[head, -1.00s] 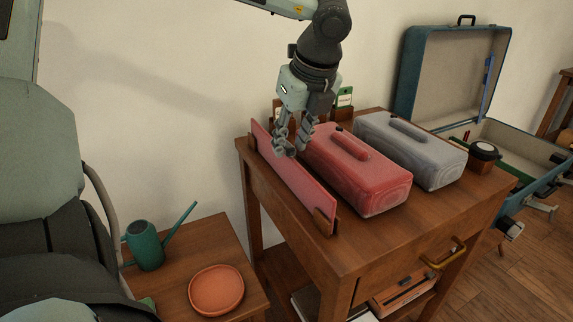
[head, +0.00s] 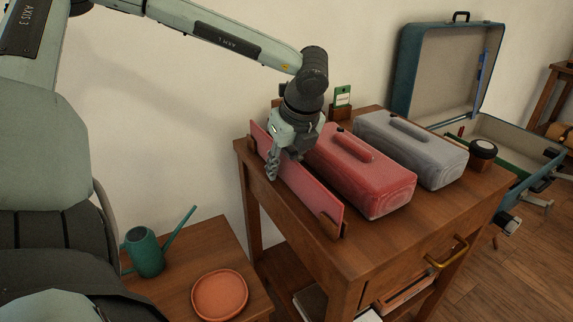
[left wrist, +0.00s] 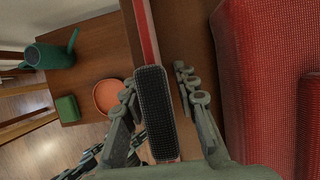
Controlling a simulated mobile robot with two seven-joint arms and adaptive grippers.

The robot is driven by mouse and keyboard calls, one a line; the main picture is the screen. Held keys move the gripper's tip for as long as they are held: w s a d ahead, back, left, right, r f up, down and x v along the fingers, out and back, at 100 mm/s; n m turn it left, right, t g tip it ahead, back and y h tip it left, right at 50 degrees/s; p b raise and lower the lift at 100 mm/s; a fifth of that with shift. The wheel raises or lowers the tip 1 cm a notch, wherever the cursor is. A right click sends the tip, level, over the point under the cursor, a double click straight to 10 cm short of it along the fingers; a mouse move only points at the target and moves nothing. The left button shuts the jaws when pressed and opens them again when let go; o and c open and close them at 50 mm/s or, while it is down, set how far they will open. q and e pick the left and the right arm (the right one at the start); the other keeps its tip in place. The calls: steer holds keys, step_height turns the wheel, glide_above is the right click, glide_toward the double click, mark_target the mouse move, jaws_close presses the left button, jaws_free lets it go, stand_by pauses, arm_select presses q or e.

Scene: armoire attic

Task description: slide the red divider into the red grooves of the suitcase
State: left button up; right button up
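The red divider (head: 305,184) stands on edge on the wooden cabinet's top, between wooden end holders (head: 331,226). My left gripper (head: 284,168) is over its far part, one finger showing on the near side. In the left wrist view, the divider (left wrist: 149,40) runs between the spread fingers (left wrist: 157,95), with a gap visible on the right side. The open blue suitcase (head: 404,78) is at the right, its lid upright. A small red piece (head: 461,131) shows at its inner left; grooves cannot be made out clearly. My right gripper is out of view.
A red case (head: 362,177) stands close right of the divider, with a grey case (head: 415,150) beyond. A dark round jar (head: 483,149) is near the suitcase. A lower table holds a teal watering can (head: 146,252) and an orange dish (head: 219,295).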

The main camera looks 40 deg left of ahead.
arm_select(q)
jaws_close()
steer(key=shift+r, duration=0.1)
